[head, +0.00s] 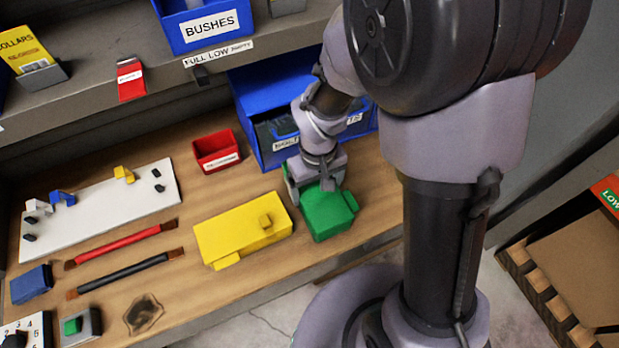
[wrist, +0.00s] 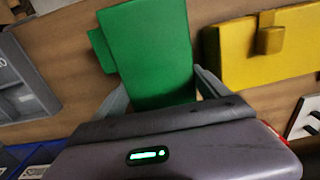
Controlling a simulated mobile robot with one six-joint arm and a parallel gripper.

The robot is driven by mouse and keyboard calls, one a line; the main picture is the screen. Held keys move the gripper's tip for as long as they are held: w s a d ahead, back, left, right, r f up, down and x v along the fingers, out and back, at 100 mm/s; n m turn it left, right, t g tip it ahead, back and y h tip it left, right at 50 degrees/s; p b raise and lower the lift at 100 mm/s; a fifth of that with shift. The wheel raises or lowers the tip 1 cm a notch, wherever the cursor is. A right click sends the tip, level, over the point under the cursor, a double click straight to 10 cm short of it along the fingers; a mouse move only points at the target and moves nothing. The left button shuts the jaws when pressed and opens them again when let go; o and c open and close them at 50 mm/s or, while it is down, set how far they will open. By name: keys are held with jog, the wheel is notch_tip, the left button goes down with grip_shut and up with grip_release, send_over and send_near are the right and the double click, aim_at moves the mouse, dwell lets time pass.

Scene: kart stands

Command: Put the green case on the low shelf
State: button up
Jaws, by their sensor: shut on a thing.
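The green case (head: 327,213) stands on the wooden bench top in the head view, to the right of the yellow case. My gripper (head: 317,190) reaches down onto it from above and is shut on it. In the wrist view the green case (wrist: 150,50) sits between my two fingers (wrist: 160,92), one at each side. Its underside is hidden, so I cannot tell whether it still touches the bench. At the right edge of the head view is a low wooden slatted platform (head: 545,290) with a green-and-red sign partly reading "LOW" (head: 608,195).
The yellow case (head: 245,232) lies close on the left; it also shows in the wrist view (wrist: 270,45). A blue bin (head: 268,140) stands behind my gripper, with a small red bin (head: 216,150) beside it. An upper shelf (head: 100,100) overhangs the back.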

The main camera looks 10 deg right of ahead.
jog(key=shift+f+p, duration=0.2)
jog(key=shift+p, duration=0.1)
jog(key=shift+s+f, duration=0.15)
jog(key=shift+f, duration=0.05)
jog(key=o, duration=1.8)
jog(key=shift+c, duration=0.2)
jog(key=shift+r, duration=0.15)
